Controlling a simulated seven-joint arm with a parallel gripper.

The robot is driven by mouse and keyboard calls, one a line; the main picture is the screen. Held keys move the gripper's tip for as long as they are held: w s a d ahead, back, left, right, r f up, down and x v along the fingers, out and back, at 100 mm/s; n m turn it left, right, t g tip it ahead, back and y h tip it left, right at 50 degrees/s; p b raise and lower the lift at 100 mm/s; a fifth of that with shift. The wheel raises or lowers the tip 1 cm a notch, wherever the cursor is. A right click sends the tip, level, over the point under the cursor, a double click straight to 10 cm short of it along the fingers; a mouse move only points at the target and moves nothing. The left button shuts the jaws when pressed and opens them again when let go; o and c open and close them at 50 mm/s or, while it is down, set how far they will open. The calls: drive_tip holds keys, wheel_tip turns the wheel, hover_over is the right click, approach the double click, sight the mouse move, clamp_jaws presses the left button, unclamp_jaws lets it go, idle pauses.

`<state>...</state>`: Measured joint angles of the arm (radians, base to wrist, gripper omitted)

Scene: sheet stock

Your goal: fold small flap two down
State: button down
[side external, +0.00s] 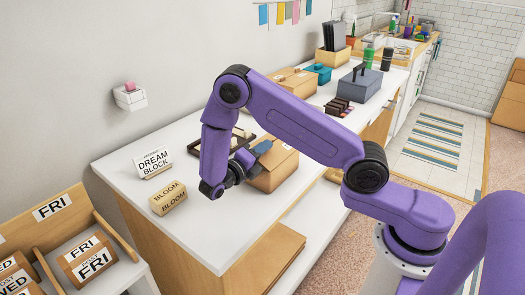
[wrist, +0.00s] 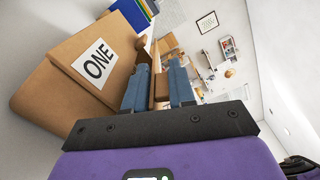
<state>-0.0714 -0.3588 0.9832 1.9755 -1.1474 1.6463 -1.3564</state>
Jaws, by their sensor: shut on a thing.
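The cardboard box (side external: 272,178) stands on the white worktop, with my gripper (side external: 258,150) at its upper left edge in the side view. In the wrist view, a brown box panel (wrist: 62,72) with a white label reading ONE fills the left, beside the fingers. My gripper (wrist: 158,88) has its two blue fingers close around a narrow brown cardboard piece, which looks like small flap two (wrist: 160,90). Its label is not visible, and most of it is hidden by the fingers. The side view is too small to show the flap's angle.
A BLOOM block (side external: 168,198) and a DREAM BLOCK sign (side external: 153,161) stand left of the box. A dark tray (side external: 240,138) lies behind my gripper. Another cardboard box (side external: 291,80), a teal pot (side external: 318,73) and a grey toolbox (side external: 360,84) stand farther back. The worktop's front left is clear.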

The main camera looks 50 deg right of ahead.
drive_tip(key=c, duration=1.3)
unclamp_jaws()
drive_tip(key=a, duration=1.7)
drive_tip(key=shift+a, duration=0.2)
drive_tip(key=shift+o, duration=0.3)
